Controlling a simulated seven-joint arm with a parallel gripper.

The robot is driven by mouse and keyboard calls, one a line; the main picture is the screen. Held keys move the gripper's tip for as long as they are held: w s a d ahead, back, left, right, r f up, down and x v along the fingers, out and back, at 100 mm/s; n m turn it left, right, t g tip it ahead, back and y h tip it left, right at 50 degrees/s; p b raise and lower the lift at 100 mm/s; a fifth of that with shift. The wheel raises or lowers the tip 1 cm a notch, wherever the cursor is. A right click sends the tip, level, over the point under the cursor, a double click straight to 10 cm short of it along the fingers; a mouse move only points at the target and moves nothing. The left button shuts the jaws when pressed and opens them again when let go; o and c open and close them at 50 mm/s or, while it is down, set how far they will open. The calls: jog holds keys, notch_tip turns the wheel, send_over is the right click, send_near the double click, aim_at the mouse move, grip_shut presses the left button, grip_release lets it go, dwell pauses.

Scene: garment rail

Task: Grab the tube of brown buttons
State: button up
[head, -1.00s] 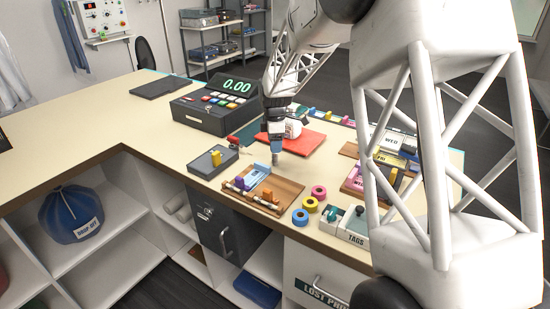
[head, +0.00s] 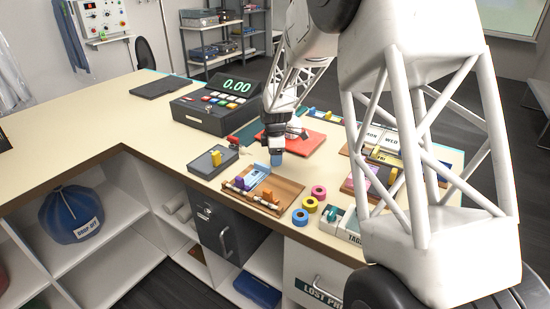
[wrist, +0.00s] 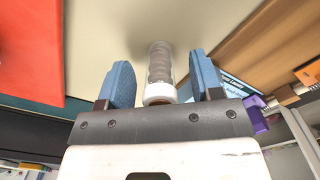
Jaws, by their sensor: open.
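A clear tube with a white cap (wrist: 159,70), filled with brownish-grey discs like buttons, shows in the wrist view between the two blue fingers of my gripper (wrist: 161,62). The fingers are open, with a visible gap on each side of the tube. In the head view my gripper (head: 277,157) points down over the counter, just behind the wooden tray and in front of the red cloth. The tube cannot be made out there; the gripper seems to hide it.
The wooden tray (head: 284,194) with a purple and an orange piece is close to the gripper. A red cloth (head: 312,143) lies behind. A dark box with a yellow piece (head: 209,164) is left; tape rolls (head: 310,205) are in front. The cash register (head: 215,106) stands back left.

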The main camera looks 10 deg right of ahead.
jog(key=shift+f, duration=0.5)
jog(key=c, duration=1)
jog(key=shift+r, duration=0.15)
jog(key=shift+r, duration=1.5)
jog(key=shift+s+r, duration=0.2)
jog(key=shift+s, duration=0.1)
jog(key=s, duration=0.5)
jog(key=s+r, duration=0.1)
jog(key=s, duration=0.9)
jog(key=shift+s+r, duration=0.15)
jog(key=shift+s, duration=0.1)
